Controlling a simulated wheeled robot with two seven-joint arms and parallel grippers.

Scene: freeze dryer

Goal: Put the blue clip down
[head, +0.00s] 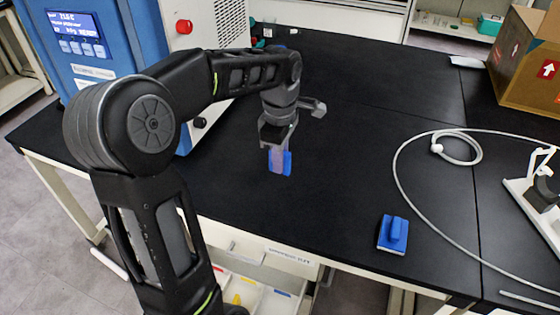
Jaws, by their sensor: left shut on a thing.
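My left gripper (277,152) points down over the black table, left of its middle. It is shut on a small blue clip (288,163), which shows between and beside the fingertips. The fingers hide part of the clip. I cannot tell whether its lower end touches the table top. My right gripper is not in view.
A blue block with a raised grip (393,234) sits near the table's front edge. A pale hose (400,180) loops across the right side. A cardboard box (525,65) stands at the back right. The blue machine (85,35) is at left. An open drawer (245,283) holds coloured pieces. The table's middle is clear.

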